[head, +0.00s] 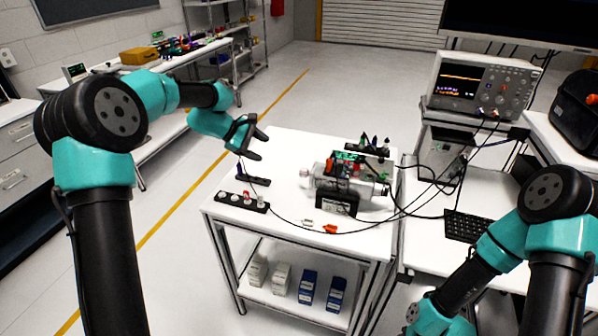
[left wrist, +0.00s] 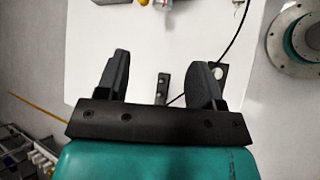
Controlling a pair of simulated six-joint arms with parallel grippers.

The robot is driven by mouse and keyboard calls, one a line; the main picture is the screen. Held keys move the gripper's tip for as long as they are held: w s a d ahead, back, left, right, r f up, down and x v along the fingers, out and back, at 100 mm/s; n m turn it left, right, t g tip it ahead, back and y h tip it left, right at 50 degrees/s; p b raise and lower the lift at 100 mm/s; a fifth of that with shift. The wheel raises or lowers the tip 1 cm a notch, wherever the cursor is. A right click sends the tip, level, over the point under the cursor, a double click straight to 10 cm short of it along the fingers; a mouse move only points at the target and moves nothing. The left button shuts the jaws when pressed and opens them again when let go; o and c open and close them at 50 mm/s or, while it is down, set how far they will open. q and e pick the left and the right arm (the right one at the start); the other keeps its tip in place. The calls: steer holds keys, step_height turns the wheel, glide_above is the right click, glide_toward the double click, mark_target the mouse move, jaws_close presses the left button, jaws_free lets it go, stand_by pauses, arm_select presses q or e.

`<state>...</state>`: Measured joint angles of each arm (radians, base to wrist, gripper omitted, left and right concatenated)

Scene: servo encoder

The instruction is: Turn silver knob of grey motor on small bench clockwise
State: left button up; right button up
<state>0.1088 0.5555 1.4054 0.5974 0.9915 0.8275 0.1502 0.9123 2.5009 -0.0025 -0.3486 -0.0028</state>
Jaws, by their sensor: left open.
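The grey motor (head: 345,187) lies on the small white bench (head: 285,150), with a black block and a green board with red parts against it. Its silver knob seems to be the small round end (head: 305,178) on the motor's left side. My left gripper (head: 258,143) is open and empty above the bench's left back edge, left of the motor and apart from it. In the left wrist view the open fingers (left wrist: 160,75) point over the bench top, and a bit of a silver and yellow part (left wrist: 145,3) shows at the top edge. My right gripper (head: 435,318) is low at the bottom edge; its fingers are not clear.
A black strip with white and red caps (head: 242,201) lies at the bench's left front. A small black holder (head: 265,181) stands behind it. A black cable loops across the bench to the oscilloscope (head: 480,85). An orange piece (head: 330,229) lies near the front edge.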

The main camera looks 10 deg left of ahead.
mark_target(306, 174)
arm_select(q)
steer(key=shift+w+a+g+h, duration=0.25)
steer(key=shift+a+g+h, duration=0.05)
steer(key=shift+a+g, duration=0.15)
steer(key=shift+d+f, duration=0.1)
steer(key=x, duration=1.7)
steer(key=shift+w+f, duration=0.1)
steer(key=shift+c, duration=0.3)
steer(key=c, duration=0.9)
steer(key=shift+o, duration=0.2)
